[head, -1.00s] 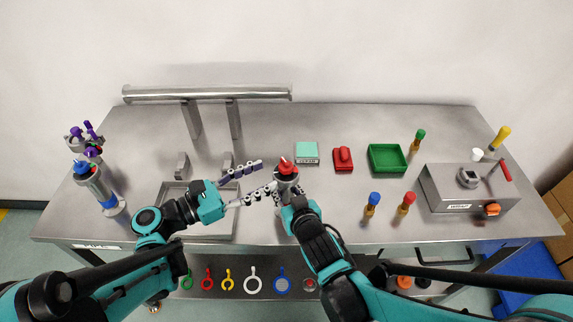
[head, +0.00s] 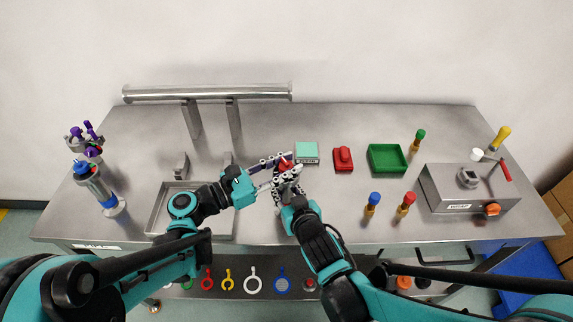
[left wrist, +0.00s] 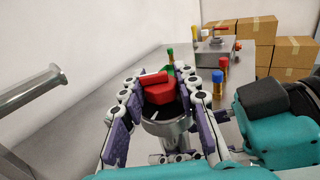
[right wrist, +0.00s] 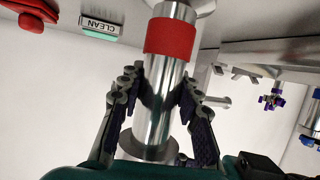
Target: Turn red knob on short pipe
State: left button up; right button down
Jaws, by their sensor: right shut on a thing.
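The short pipe (right wrist: 155,112) is a silver cylinder with a red band (right wrist: 170,40), standing upright on the table. Its red knob (left wrist: 157,90) sits on top and also shows, partly covered by fingers, in the head view (head: 286,163). My right gripper (right wrist: 160,78) is shut on the pipe's silver body below the red band. My left gripper (head: 273,172) is open at the pipe's top. Its fingers stand on both sides of the red knob, with small gaps showing in the left wrist view (left wrist: 158,82).
A teal CLEAN block (head: 307,152), a red block (head: 343,159) and a green tray (head: 387,158) lie right of the pipe. A metal tray (head: 163,213) is at left, near a taller pipe (head: 104,192). A metal box (head: 466,195) stands far right.

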pick_arm(q)
jog(key=shift+m+g, duration=0.3)
jog(key=shift+g, duration=0.1)
jog(key=m+g+h, duration=0.2)
jog(key=m+g, duration=0.1)
jog(key=g, duration=0.1)
grip_shut()
jog(key=shift+m+g+h, duration=0.3)
jog(key=shift+m+g, duration=0.9)
jog(key=shift+g, duration=0.8)
jog(key=shift+s+g, duration=0.1)
jog(key=shift+g, duration=0.3)
jog(key=o, duration=1.2)
grip_release()
jog(key=shift+c, duration=0.2)
jog(key=shift+a, duration=0.1)
jog(key=a, duration=1.1)
jog(key=shift+a, duration=0.4)
